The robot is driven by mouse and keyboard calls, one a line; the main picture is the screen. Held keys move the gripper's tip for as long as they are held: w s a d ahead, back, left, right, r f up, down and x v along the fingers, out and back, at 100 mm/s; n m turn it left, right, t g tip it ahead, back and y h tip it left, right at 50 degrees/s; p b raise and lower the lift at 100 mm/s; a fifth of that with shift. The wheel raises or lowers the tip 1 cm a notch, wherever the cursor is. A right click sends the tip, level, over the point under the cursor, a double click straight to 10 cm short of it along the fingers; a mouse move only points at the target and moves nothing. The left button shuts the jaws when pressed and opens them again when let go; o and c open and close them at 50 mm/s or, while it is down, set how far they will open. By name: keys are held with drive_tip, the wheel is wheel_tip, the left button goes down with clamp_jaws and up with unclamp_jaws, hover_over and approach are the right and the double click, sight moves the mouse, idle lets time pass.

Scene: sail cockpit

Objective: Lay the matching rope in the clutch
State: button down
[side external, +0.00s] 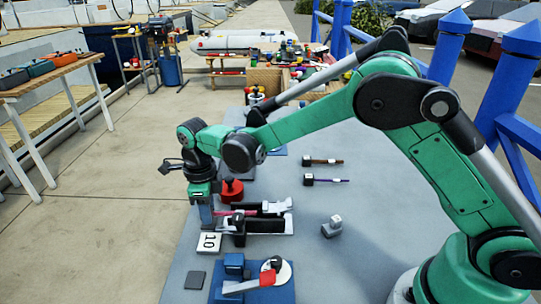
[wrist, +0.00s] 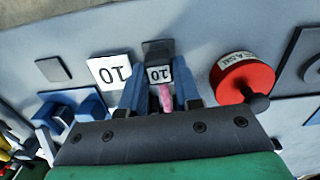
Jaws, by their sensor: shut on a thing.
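My gripper (wrist: 159,92) points down and is shut on a pink rope (wrist: 166,98). A black end piece with a white tag reading 10 (wrist: 159,74) shows just beyond the fingers in the wrist view. In the side view my gripper (side external: 207,220) is at the left end of the black and white clutch (side external: 272,208). The pink rope (side external: 236,212) runs from the fingers toward the clutch; whether it rests inside cannot be told. A white card reading 10 (side external: 209,242) lies in front of the gripper and also shows in the wrist view (wrist: 108,71).
A red drum (side external: 231,190) stands close behind the clutch. Two other ropes, brown (side external: 325,161) and purple (side external: 328,181), lie to the right. A grey block (side external: 332,227) sits right of the clutch. A blue fixture with a red handle (side external: 267,277) is in front.

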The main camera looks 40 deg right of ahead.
drive_tip(key=shift+r, duration=0.1)
drive_tip(key=shift+r, duration=0.45)
drive_tip(key=shift+f, duration=0.65)
idle(1.0)
drive_tip(key=shift+r, duration=0.2)
drive_tip(key=shift+r, duration=0.45)
drive_tip(key=shift+f, duration=0.6)
idle(0.7)
drive_tip(key=c, duration=0.5)
unclamp_jaws()
drive_tip(key=shift+c, duration=0.2)
drive_tip(key=shift+o, duration=0.2)
